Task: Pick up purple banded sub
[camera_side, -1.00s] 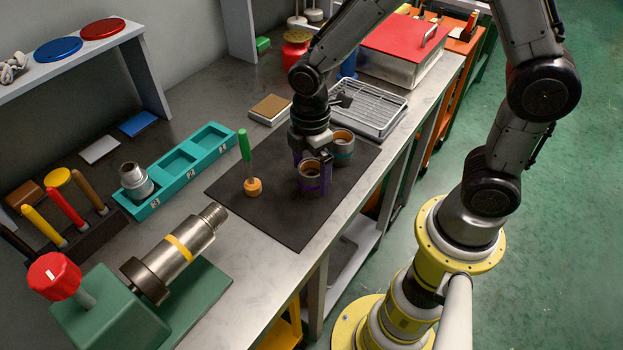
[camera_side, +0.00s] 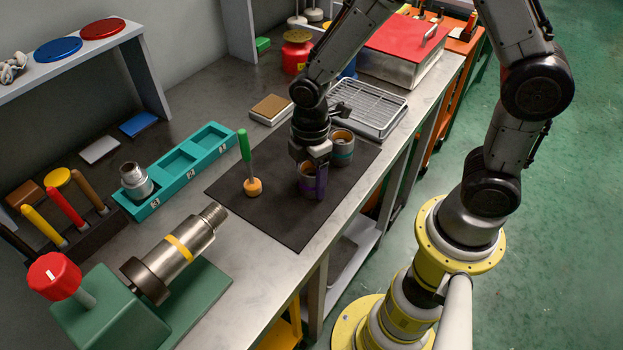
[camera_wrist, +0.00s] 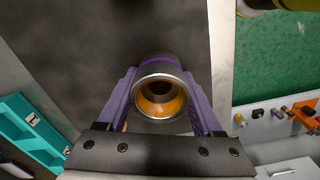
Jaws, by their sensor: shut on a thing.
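The purple banded sub (camera_side: 307,180) is a short grey hollow cylinder with a purple band, upright on the dark mat (camera_side: 270,225). In the wrist view the sub (camera_wrist: 157,90) shows its round metal rim and orange-brown bore, between two purple fingers. My gripper (camera_side: 313,180) points down over it and is shut on it, one finger on each side. The wrist view shows my gripper (camera_wrist: 162,105) close around the sub's body. I cannot tell whether the sub's base is off the mat. My gripper hides part of the sub in the side view.
A teal-banded sub (camera_side: 342,148) stands close behind and right. A green-handled tool (camera_side: 245,150) stands left on the mat. The mat's front is clear.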

